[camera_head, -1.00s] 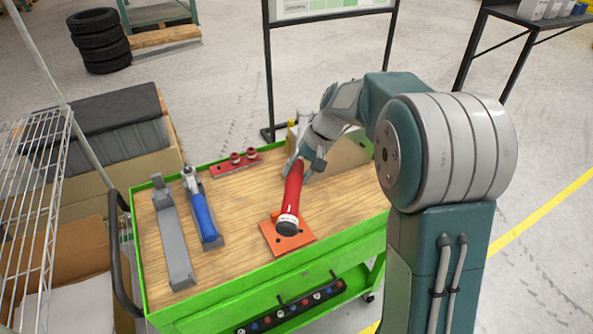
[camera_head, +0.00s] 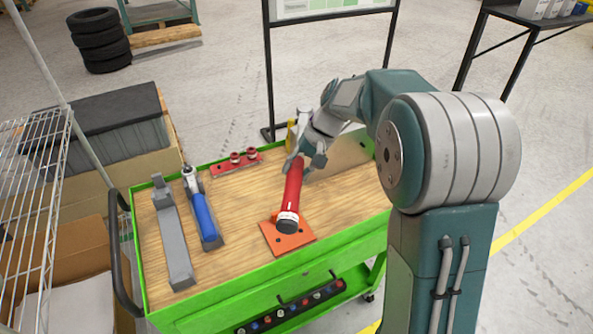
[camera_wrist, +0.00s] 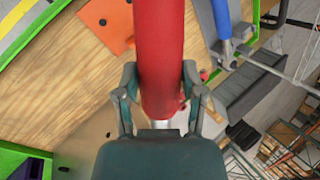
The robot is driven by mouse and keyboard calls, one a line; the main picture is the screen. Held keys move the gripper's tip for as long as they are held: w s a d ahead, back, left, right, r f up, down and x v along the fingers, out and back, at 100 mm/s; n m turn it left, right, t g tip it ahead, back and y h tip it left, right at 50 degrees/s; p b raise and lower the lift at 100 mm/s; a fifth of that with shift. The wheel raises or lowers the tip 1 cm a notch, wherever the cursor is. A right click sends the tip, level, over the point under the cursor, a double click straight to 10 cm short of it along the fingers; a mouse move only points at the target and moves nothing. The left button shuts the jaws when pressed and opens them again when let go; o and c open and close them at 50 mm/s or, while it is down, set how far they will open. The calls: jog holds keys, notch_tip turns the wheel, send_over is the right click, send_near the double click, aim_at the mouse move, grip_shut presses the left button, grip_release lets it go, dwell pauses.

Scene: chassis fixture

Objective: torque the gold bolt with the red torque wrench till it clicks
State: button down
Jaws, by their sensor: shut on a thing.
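The red torque wrench (camera_head: 291,192) is held above the cart top, with its dark, white-ringed end toward me, over an orange plate with holes (camera_head: 283,242). My gripper (camera_head: 304,160) is shut on the red handle near its far end. In the wrist view the red handle (camera_wrist: 160,45) runs between the fingers of my gripper (camera_wrist: 160,88). The wrench's head end is hidden behind my gripper and wrist. A grey metal panel (camera_head: 342,157) stands upright behind my gripper. I cannot make out the gold bolt in either view.
On the green cart (camera_head: 250,285) lie a blue-handled wrench (camera_head: 204,218), an empty grey holder (camera_head: 174,240) and a red rack (camera_head: 232,165) with two red pieces. A wire shelf (camera_head: 35,190) stands close at left. The wooden top between rack and orange plate is clear.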

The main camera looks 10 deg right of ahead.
jog(key=shift+r, duration=0.75)
jog(key=shift+r, duration=2.4)
